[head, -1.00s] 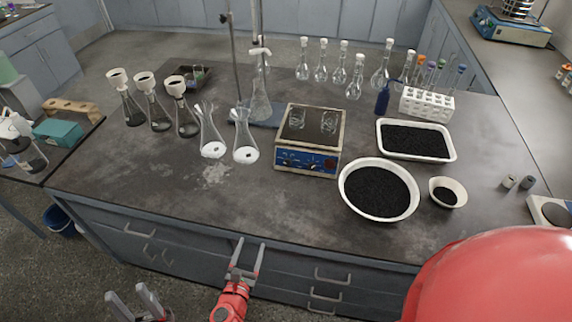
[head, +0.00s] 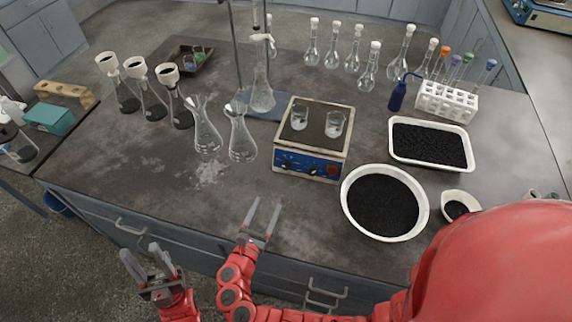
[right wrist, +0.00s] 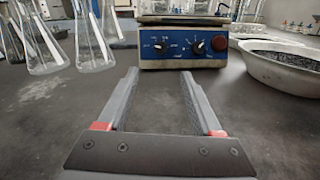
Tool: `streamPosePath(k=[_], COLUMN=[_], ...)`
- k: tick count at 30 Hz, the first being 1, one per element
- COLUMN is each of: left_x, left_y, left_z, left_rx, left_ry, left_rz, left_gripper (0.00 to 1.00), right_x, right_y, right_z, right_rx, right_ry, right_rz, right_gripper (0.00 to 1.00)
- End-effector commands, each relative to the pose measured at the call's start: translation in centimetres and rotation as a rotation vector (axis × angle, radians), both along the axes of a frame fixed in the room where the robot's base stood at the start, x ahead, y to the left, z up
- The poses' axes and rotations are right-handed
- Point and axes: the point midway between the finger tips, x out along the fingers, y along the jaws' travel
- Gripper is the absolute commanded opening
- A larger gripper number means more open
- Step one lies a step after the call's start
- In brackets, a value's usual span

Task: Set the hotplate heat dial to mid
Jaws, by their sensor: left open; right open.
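The hotplate (head: 326,113) stands on the bench with two glass beakers (head: 299,117) (head: 334,124) on its top. Its blue front panel (head: 310,164) faces me. In the right wrist view the panel (right wrist: 180,49) shows a dark left dial (right wrist: 160,47), a right dial (right wrist: 198,47) with a pale pointer, and a dark red round part (right wrist: 219,43). The labels are too small to read. My right gripper (head: 266,203) is open and empty over the front of the bench, short of the panel. My left gripper (head: 140,250) is open and empty in front of the bench.
Two conical flasks (head: 241,140) (head: 206,138) stand left of the hotplate. A round bowl of black grains (head: 347,200) is at its right, with a rectangular tray (head: 468,168) behind. The bench between my right gripper and the panel is clear.

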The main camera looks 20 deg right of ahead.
Motion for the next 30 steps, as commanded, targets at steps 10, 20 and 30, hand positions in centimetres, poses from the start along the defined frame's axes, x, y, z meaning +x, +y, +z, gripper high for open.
streamPosePath(k=[10, 20, 30], left_x=[0.0, 0.0, 0.0], left_y=[0.0, 0.0, 0.0], left_z=[1.6, 1.6, 1.6], left_rx=[0.0, 0.0, 0.0], left_ry=[0.0, 0.0, 0.0], left_rz=[0.0, 0.0, 0.0], left_gripper=[0.45, 0.45, 0.45], right_x=[6.3, 11.1, 12.2], right_y=[-5.2, -8.7, -9.7], right_z=[0.3, 0.0, -0.1], right_rx=[-0.005, 0.0, 0.0], right_ry=[0.001, -0.001, 0.002], right_rz=[-0.007, -0.003, -0.002], right_gripper=[0.67, 0.67, 0.67])
